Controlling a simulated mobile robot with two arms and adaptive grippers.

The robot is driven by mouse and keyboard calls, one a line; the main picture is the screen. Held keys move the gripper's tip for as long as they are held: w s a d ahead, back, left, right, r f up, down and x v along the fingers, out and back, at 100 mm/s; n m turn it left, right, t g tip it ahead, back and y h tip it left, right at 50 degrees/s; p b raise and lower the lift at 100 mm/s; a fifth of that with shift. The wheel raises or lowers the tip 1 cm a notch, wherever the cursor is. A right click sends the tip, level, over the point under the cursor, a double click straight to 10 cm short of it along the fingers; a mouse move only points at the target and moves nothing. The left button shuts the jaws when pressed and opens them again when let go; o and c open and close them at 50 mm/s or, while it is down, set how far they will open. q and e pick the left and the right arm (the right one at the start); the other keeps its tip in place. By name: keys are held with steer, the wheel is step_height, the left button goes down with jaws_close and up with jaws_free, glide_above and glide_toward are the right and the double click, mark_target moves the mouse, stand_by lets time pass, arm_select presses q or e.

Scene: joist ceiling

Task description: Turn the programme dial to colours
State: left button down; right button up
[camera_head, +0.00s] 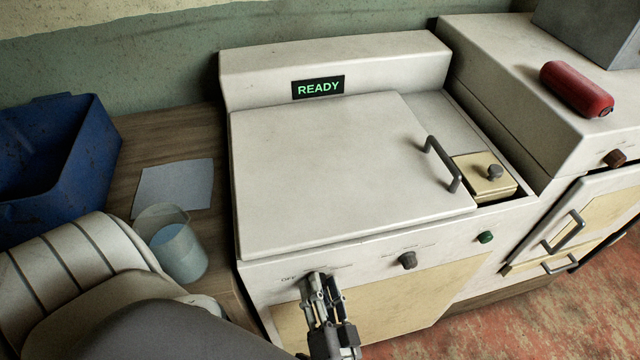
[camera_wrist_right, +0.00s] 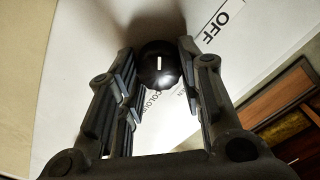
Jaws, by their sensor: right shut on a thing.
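The programme dial (camera_wrist_right: 158,66) is a dark round knob with a short white mark, seen between the fingers in the right wrist view. The word OFF (camera_wrist_right: 222,15) is printed up and to its right. Letters of COLOURS (camera_wrist_right: 152,104) show just below it, partly covered. The white mark stands nearly upright in that view; I cannot tell which label it points to. My right gripper (camera_head: 319,284) is shut on the dial at the machine's front panel and hides it in the head view. The white machine (camera_head: 320,170) has a display (camera_head: 318,87) reading READY. My left gripper is not in view.
A second dark knob (camera_head: 407,260) and a green button (camera_head: 485,237) sit further right on the panel. The lid with its handle (camera_head: 442,164) is down. A jug (camera_head: 178,250), paper (camera_head: 174,184) and blue bin (camera_head: 60,160) are at left. A red cylinder (camera_head: 577,89) lies at right.

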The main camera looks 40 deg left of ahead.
steer(key=m+b, duration=0.1)
steer(key=m, duration=0.5)
steer(key=m+b, duration=0.2)
steer(key=m, duration=0.4)
steer(key=shift+f+m, duration=0.2)
steer(key=shift+m, duration=0.1)
stand_by(0.4)
steer(key=o, duration=1)
steer(key=v, duration=1.2)
